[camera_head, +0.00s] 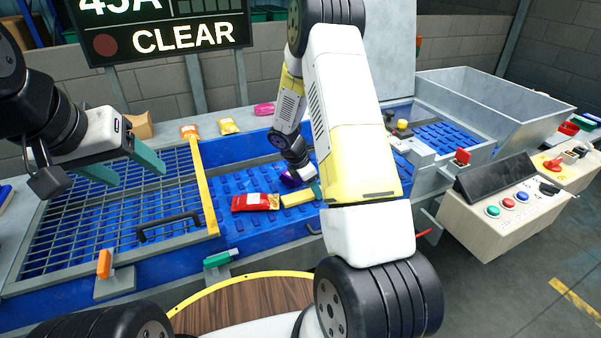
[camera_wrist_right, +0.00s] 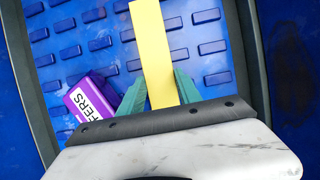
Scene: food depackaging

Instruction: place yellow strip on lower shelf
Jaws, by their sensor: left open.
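The yellow strip (camera_head: 298,199) shows on the blue belt between the red packet and my right gripper. My left gripper (camera_head: 128,168) is open and empty above the grate at the left. I cannot tell which surface is the lower shelf.
A red packet (camera_head: 255,202) and a purple packet (camera_wrist_right: 92,98) lie near the strip on the studded blue belt (camera_head: 230,165). A yellow bar (camera_head: 204,188) edges the grate. A metal bin (camera_head: 500,95) and a button box (camera_head: 505,210) stand at the right.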

